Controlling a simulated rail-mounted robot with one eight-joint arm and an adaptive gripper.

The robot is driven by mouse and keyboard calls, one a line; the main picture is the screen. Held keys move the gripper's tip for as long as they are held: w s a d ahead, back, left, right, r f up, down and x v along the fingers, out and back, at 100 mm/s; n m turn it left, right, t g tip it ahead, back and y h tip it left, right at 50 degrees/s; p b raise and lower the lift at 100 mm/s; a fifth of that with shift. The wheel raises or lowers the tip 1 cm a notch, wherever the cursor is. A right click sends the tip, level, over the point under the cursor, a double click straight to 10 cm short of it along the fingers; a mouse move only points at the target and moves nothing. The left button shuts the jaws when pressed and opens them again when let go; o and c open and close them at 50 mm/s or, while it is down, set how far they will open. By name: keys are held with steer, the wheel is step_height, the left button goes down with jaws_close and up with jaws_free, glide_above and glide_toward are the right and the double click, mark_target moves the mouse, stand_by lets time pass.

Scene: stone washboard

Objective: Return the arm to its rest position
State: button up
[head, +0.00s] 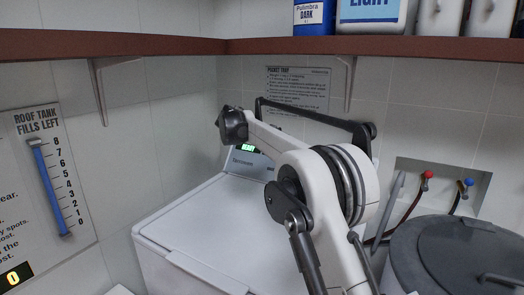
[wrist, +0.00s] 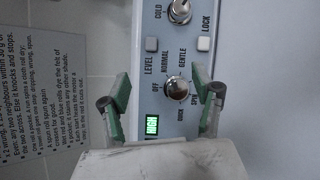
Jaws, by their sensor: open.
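My gripper (wrist: 165,85) shows in the wrist view with its two green-grey fingers spread apart and nothing between them. In the head view my white arm is raised and bent in front of the white washer (head: 200,220). I cannot make out the gripper fingers there.
A brown shelf (head: 180,45) with detergent containers (head: 372,12) runs above the arm, on brackets (head: 105,85). A grey lidded tub (head: 450,250) stands at right, below red and blue taps (head: 428,175). A tank gauge (head: 52,185) hangs on the left wall.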

steer(key=s+d+r+m+y, duration=0.2)
steer(key=s+d, duration=0.2)
steer(key=s, duration=0.5)
steer(key=s+d+r+m+y, duration=0.15)
steer(key=s+d, duration=0.25)
steer(key=s, duration=0.4)
steer(key=s+d+r+m+y, duration=0.2)
steer(key=s+d, duration=0.2)
steer(key=s, duration=0.5)
steer(key=s+f+m+y, duration=0.1)
steer(key=s+f, duration=0.4)
steer(key=s, duration=0.5)
steer(key=s+f+m+t+y, duration=0.1)
steer(key=s+f, duration=0.4)
steer(key=s, duration=0.5)
steer(key=s+f+m+y, duration=0.3)
steer(key=s+f, duration=0.3)
steer(key=s, duration=0.4)
steer(key=shift+s+d+m, duration=0.15)
steer(key=shift+d+m, duration=0.1)
steer(key=shift+m, duration=0.5)
